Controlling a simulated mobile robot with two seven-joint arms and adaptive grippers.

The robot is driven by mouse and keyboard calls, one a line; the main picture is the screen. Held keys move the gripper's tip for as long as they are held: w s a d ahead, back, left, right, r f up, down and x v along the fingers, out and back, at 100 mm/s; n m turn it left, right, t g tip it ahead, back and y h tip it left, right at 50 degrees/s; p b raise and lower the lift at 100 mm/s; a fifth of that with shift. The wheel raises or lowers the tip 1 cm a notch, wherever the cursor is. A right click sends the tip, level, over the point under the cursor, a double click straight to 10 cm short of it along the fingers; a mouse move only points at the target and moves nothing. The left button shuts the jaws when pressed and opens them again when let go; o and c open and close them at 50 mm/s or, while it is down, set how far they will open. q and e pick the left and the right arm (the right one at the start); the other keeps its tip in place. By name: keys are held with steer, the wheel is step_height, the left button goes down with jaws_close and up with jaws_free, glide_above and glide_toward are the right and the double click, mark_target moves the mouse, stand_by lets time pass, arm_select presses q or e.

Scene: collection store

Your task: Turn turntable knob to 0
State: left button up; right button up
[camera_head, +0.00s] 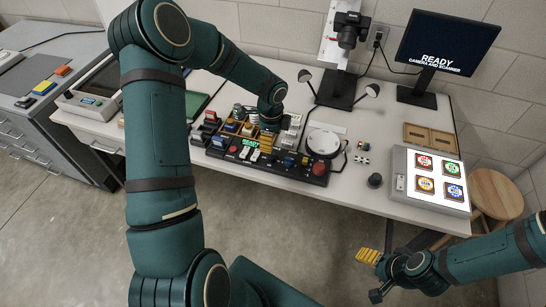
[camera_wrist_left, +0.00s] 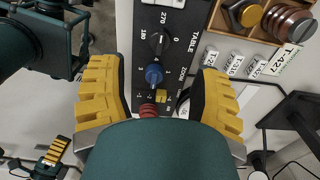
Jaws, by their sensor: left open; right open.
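A blue knob (camera_wrist_left: 153,75) lies between the fingers, closer to me. My right gripper (camera_head: 370,276) is open and empty off the table's front edge.
A red button (camera_head: 319,168) is on the panel. A wooden tray (camera_wrist_left: 262,22) with metal parts lies beside it. A camera stand (camera_head: 340,85), a monitor (camera_head: 447,45) and a lit pad with four-colour cards (camera_head: 431,197) stand to the right. A small black cylinder (camera_head: 375,180) stands near the table edge.

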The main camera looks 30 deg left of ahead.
mark_target(271, 156)
arm_select(q)
step_height(271, 156, down, 9)
steer(key=shift+r+b, duration=0.1)
steer(key=shift+b, duration=0.55)
jaws_close()
